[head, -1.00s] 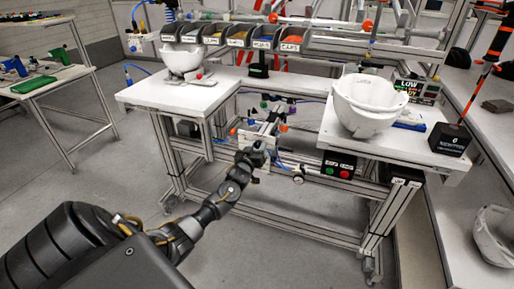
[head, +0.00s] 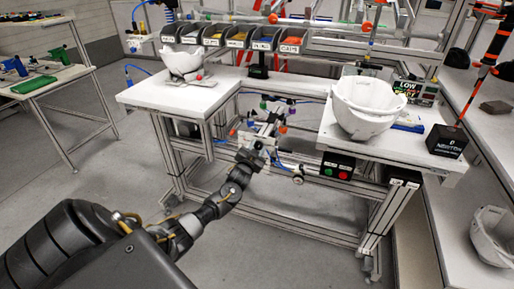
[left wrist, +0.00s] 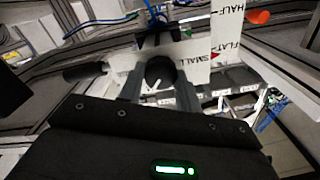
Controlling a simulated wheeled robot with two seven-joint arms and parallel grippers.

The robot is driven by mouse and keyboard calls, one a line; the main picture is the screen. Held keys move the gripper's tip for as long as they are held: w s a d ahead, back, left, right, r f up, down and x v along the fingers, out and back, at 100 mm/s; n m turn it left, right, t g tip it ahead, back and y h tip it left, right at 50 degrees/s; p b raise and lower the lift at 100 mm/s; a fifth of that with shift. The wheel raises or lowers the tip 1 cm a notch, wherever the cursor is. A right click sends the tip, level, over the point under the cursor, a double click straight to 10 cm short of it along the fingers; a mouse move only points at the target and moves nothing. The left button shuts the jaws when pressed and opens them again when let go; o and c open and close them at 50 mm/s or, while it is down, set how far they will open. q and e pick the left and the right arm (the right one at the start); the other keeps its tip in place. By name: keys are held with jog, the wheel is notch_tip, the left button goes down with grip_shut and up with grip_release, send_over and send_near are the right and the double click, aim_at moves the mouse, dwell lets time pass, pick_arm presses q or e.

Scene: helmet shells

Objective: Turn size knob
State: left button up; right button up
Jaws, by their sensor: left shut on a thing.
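In the head view my left gripper (head: 256,153) reaches the white fixture (head: 265,132) under the bench's front gap, and its fingertips are too small to make out there. In the left wrist view the left gripper (left wrist: 160,84) has its two fingers on either side of a dark round knob (left wrist: 160,70) and is shut on it. A white plate (left wrist: 197,72) behind it carries the label SMALL beside the knob, with FLAT and HALF- further right. A small red mark shows near FLAT. The knob's pointer is not clear. My right gripper is out of view.
A white helmet shell (head: 362,104) sits on the right bench top (head: 405,147), and another shell (head: 184,62) is on the left bench top (head: 150,92). Green and red buttons (head: 337,171) are on the frame right of my gripper. Part bins (head: 238,37) line the back.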

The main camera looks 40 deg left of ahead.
pick_arm(q)
jog(key=m+p, duration=0.1)
jog(key=m, duration=0.4)
jog(key=shift+d+m, duration=0.1)
jog(key=shift+m, duration=0.2)
jog(key=shift+f+m+p, duration=0.15)
jog(key=shift+m+p, duration=0.15)
jog(key=shift+m, duration=1.8)
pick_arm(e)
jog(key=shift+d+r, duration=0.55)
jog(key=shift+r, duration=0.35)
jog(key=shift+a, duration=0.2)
pick_arm(q)
jog(key=o, duration=1)
jog(key=shift+c, duration=0.2)
jog(key=v, duration=1)
jog(key=shift+s+d, duration=0.25)
jog(key=shift+s, duration=0.1)
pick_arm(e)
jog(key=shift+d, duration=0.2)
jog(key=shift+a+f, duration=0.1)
